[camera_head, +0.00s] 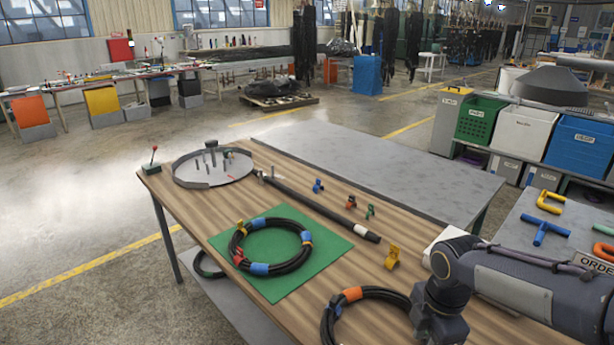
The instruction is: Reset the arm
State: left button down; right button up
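My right arm comes in from the right side, grey and dark. Its dark wrist end and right gripper (438,318) hang low over the front right of the wooden table. The fingertips cannot be made out, so open or shut does not show. I cannot tell whether the gripper touches this coil. My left arm and gripper are not in view.
Another banded hose coil (238,244) lies on a green mat (332,248). A round grey tray fixture (190,180), a straight black hose (315,208) and small coloured clips (392,257) are on the wooden table. A side table (580,262) with coloured pieces stands at right.

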jog(key=s+a+r+m+t+y, duration=0.1)
jog(key=s+a+m+t, duration=0.1)
jog(key=s+m, duration=0.5)
jog(key=s+a+r+m+t+y, duration=0.2)
jog(key=s+m, duration=0.6)
jog(key=m, duration=0.6)
jog(key=shift+s+r+t, duration=0.15)
jog(key=shift+r+t, duration=0.15)
jog(key=shift+t, duration=0.3)
jog(key=shift+a, duration=0.1)
